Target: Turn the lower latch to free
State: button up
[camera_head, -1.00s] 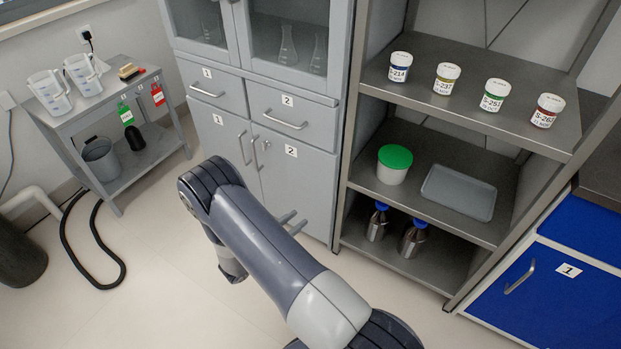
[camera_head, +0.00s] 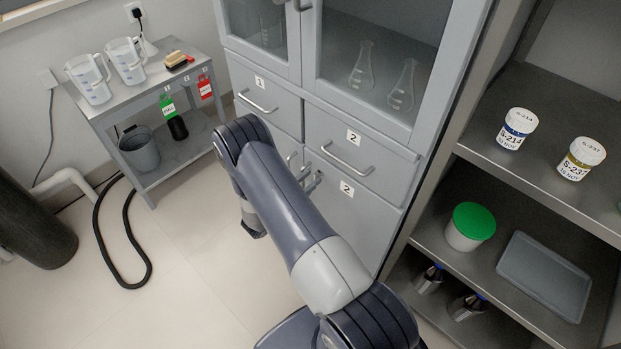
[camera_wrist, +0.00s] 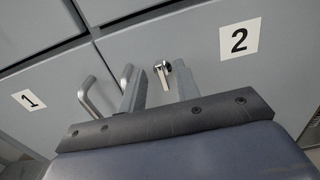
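In the wrist view, the latch (camera_wrist: 163,74) is a small silver piece with a pale lever hanging down. It sits on lower cabinet door 2 (camera_wrist: 275,65), just right of the gap between the doors. My gripper (camera_wrist: 159,68) is open and empty, with its two fingers pointing at the door. The latch shows between the fingertips, nearer the right one; I cannot tell if they touch. In the head view, lower door 2 (camera_head: 365,215) is shut, and my arm hides much of lower door 1 and most of my gripper.
Curved door handles (camera_wrist: 90,95) stand left of the latch, one beside the left finger. Drawer 2's handle (camera_head: 346,158) is above. A grey cart (camera_head: 120,115) stands left, a steel shelf (camera_head: 570,190) right. A black hose (camera_head: 105,240) lies on the floor; floor around it is clear.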

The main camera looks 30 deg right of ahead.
jog(key=shift+w+d, duration=0.15)
jog(key=shift+d, duration=0.3)
grip_shut()
